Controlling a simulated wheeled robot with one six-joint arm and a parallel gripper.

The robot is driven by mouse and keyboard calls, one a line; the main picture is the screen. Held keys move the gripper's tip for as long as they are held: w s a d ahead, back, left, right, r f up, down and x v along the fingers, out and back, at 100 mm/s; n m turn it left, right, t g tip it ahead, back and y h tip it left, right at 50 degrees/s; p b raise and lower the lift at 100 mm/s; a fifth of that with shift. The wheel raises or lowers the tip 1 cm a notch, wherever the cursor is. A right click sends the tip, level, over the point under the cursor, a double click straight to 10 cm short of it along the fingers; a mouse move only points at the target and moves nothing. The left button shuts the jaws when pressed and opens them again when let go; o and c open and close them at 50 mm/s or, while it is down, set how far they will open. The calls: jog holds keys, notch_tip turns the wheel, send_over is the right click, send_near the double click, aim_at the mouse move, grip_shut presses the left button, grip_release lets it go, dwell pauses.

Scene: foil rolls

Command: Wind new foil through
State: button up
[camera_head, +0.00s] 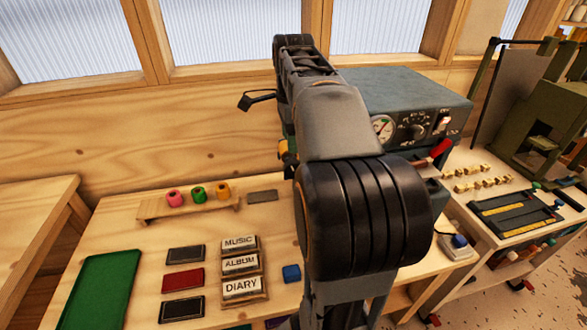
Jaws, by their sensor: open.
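Three small rolls, pink (175,198), green (199,195) and orange (222,190), stand in a row on a low wooden rack (190,209) on the bench. A grey-blue machine (400,90) with a round gauge (383,128), a knob, a switch and a red-handled lever (440,148) stands at the back of the bench. My arm crosses in front of it and hides its left and lower front, so I cannot see any foil path. My gripper is hidden behind my arm. The rolls stand apart from my arm.
A green tray (101,290), dark and red flat pieces (183,280), blocks marked MUSIC, ALBUM and DIARY (240,288), and a blue block (291,273) lie on the bench. A side table (490,210) at right holds brass pieces. The bench between tray and rack is clear.

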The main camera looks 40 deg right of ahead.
aim_at(293, 161)
notch_tip(293, 161, down, 9)
jog(key=shift+r, duration=0.1)
dwell(0.3)
